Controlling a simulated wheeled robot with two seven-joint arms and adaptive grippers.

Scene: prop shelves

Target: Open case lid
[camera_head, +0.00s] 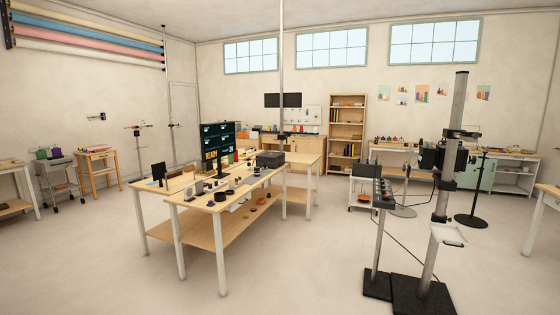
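A dark box-like object (270,159) sits at the far right end of the middle wooden table. It may be the case, but at this distance I cannot tell whether it has a lid or whether one is open. Neither of my grippers shows in this view.
The wooden table (214,196) holds a dark screen (218,143) and several small items. At the right stands a tall column stand (448,170) on a black base (422,296). A bookshelf (347,127) is at the back. The floor in front (290,265) is clear.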

